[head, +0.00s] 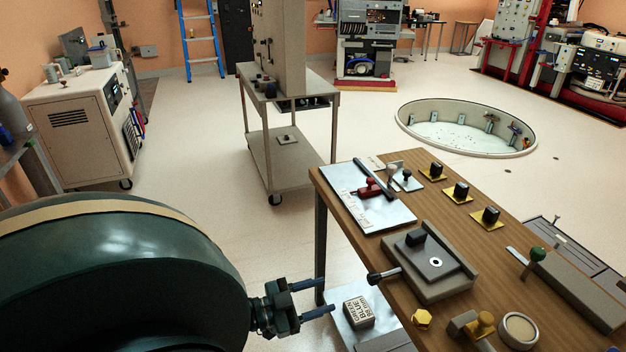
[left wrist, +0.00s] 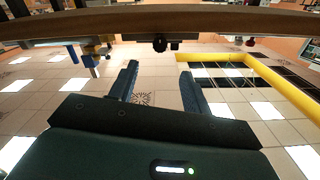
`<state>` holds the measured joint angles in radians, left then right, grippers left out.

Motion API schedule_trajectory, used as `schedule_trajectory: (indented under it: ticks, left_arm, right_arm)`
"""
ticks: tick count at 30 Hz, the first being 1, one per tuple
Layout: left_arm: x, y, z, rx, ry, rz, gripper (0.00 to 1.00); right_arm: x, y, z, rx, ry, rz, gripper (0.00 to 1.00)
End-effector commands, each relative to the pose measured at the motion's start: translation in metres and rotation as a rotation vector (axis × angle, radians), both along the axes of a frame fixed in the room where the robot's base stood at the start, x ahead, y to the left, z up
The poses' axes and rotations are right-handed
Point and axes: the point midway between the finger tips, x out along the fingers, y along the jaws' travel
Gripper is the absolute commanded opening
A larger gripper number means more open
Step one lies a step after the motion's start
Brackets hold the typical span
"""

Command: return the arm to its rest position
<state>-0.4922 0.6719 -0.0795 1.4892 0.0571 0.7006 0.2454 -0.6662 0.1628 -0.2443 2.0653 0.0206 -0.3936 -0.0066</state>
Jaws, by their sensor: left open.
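My left arm (head: 110,280) is a large dark green form filling the lower left of the head view. My left gripper (head: 328,297) is beside the left edge of the wooden workbench, with its two blue-grey fingers apart and nothing between them. My right gripper is in neither view.
The wooden workbench (head: 393,290) carries a grey fixture (head: 428,265), a white plate (head: 367,200) and several small parts. A box (head: 359,312) sits on a lower shelf by the gripper. A cart (head: 290,150), a white cabinet (head: 80,130) and a round floor pit (head: 405,115) stand beyond.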

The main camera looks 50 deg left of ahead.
Motion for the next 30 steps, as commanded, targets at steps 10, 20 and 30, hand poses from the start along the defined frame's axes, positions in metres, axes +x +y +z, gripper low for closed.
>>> schedule_trajectory:
  ticks: [10,20,30]
  left_arm:
    - [-0.010,0.004,0.001,0.000,-0.002,0.000,0.48]
    - [-0.010,0.004,0.001,0.000,-0.001,0.000,0.48]
    - [0.002,-0.028,-0.015,0.016,0.147,0.096,0.48]
  right_arm:
    - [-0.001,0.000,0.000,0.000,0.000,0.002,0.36]
    - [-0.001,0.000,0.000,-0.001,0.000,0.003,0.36]
    - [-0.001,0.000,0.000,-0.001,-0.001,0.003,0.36]
